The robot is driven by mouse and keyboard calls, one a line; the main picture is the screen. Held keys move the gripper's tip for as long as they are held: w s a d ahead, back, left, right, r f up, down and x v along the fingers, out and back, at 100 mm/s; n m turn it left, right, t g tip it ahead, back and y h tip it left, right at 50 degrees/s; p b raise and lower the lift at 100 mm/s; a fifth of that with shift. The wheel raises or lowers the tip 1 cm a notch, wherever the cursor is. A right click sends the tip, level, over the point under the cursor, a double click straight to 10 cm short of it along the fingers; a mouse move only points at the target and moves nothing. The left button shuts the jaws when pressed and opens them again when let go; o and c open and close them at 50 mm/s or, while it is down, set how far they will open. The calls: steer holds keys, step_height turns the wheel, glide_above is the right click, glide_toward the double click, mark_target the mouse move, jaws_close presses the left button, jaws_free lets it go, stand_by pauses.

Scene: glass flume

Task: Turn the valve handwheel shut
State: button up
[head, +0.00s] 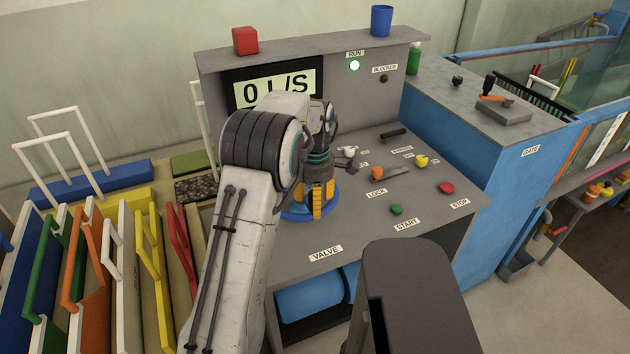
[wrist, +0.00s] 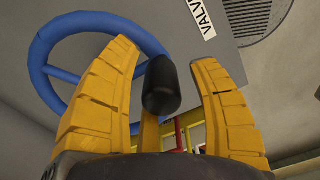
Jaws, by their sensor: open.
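The blue valve handwheel (head: 300,216) lies on the grey console behind the VALVE label (head: 325,253), partly hidden by my arm. In the wrist view its blue rim (wrist: 40,52) curves across the left and top. A black knob (wrist: 161,86) stands at the rim. My gripper (head: 322,205) is over the wheel with its yellow fingers pointing down. In the wrist view my gripper (wrist: 165,58) is open, one finger on each side of the knob. I see a gap to the right finger; contact on the left cannot be told.
The display (head: 272,90) reads 0 L/S and the green RUN lamp (head: 354,65) is lit. Right of the wheel are a lever (head: 397,173), a green START button (head: 396,209) and a red STOP button (head: 446,188). Racked coloured panels (head: 80,260) stand at left.

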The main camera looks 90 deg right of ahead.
step_height(320, 180, up, 10)
steer(key=shift+r, duration=0.25)
stand_by(1.0)
